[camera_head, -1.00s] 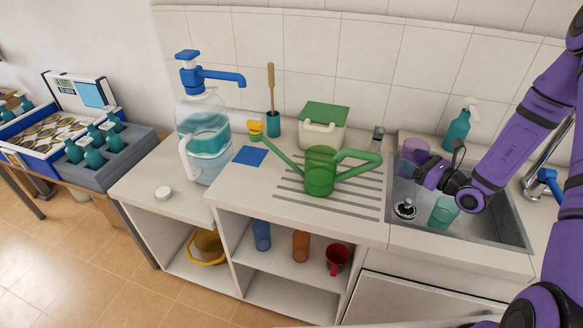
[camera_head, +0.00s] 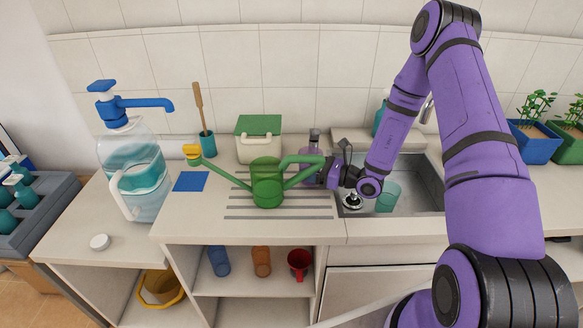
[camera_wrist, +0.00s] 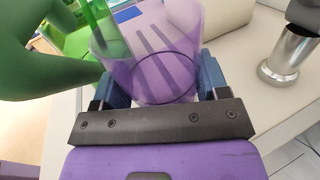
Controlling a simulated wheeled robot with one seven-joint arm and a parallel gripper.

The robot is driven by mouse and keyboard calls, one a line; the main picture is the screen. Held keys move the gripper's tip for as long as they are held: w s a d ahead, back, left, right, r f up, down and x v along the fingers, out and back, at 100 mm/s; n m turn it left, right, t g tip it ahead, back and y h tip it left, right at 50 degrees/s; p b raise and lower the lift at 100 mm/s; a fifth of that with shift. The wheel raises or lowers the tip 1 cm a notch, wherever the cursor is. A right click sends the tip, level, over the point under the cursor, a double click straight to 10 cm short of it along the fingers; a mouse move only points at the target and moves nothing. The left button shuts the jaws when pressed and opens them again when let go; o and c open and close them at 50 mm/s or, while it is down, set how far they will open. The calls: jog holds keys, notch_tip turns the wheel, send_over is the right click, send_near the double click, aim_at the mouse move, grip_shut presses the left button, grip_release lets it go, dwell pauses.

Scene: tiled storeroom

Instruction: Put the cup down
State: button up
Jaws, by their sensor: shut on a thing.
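The purple see-through cup (camera_wrist: 148,60) is between the two blue finger pads of my gripper (camera_wrist: 158,84) in the wrist view. The gripper is shut on it. In the head view the cup (camera_head: 307,152) shows only in part, behind the green watering can's handle, and my gripper (camera_head: 326,174) is at the sink's left edge. The grooved drainboard (camera_head: 318,207) shows through the cup in the wrist view. Whether the cup touches the counter I cannot tell.
The green watering can (camera_head: 267,186) stands on the drainboard close left of the cup. A metal-and-black bottle (camera_wrist: 290,52) is near on the right. A teal glass (camera_head: 388,197) is in the sink (camera_head: 425,190). The drainboard's front strip is clear.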

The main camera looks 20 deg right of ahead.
jog(key=shift+x, duration=1.3)
jog(key=x, duration=0.4)
jog(key=shift+s+d+f, duration=0.1)
jog(key=shift+d+f, duration=0.05)
jog(key=shift+f, duration=0.6)
jog(key=shift+f, duration=0.2)
jog(key=o, duration=1)
jog(key=shift+c, duration=0.2)
jog(key=shift+r, duration=0.1)
